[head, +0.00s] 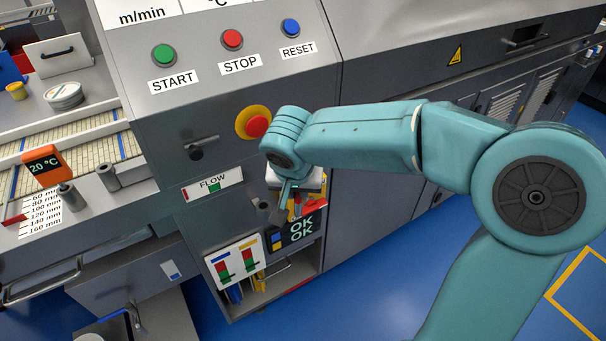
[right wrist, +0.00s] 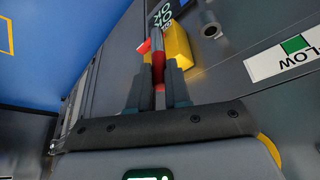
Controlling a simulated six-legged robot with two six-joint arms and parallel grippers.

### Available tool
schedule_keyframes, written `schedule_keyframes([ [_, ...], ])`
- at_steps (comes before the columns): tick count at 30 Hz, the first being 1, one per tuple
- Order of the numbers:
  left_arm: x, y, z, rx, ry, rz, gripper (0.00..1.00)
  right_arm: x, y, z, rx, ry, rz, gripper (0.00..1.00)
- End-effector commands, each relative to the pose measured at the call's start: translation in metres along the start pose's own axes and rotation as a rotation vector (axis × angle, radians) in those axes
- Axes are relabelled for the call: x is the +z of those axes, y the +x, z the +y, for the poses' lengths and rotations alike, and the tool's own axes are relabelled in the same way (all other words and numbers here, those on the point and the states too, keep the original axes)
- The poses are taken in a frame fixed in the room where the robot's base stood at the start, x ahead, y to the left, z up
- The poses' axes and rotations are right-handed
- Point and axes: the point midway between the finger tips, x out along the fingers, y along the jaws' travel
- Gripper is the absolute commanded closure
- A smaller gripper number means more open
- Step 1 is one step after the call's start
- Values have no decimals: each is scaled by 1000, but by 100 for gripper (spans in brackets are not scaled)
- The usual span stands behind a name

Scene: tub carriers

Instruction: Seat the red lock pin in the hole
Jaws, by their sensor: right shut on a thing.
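The red lock pin (right wrist: 158,64) is between the fingers of my right gripper (right wrist: 157,88) in the right wrist view. That gripper is shut on it. A yellow block (right wrist: 178,46) is just behind and right of the pin; I cannot tell whether they touch. A short grey round socket with a dark opening (right wrist: 211,27) sticks out of the grey panel, apart from the pin; it may be the hole. In the head view my right gripper (head: 287,204) is low at the machine front, with red and yellow parts partly hidden behind it. My left gripper is out of view.
The FLOW label (head: 212,184) is left of the gripper, below a black-knobbed lever (head: 197,152). The OK display (head: 301,228) and a white gauge card (head: 235,262) are below. A red stop button on a yellow base (head: 254,123) is above.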

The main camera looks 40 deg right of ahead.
Motion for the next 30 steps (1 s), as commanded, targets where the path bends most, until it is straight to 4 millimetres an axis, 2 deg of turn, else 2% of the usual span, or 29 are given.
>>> schedule_keyframes([
  [1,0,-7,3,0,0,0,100,-17,4,2,6,7,-2,100],
  [9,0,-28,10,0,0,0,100,-88,34,1,4,3,-1,100],
  [16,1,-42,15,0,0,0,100,-132,54,0,3,1,-1,100],
  [18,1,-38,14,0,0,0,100,-124,66,0,3,-3,-3,100],
  [23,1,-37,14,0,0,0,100,-118,79,0,2,-3,-2,100],
  [30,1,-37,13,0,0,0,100,-103,114,0,3,-2,-2,100],
])
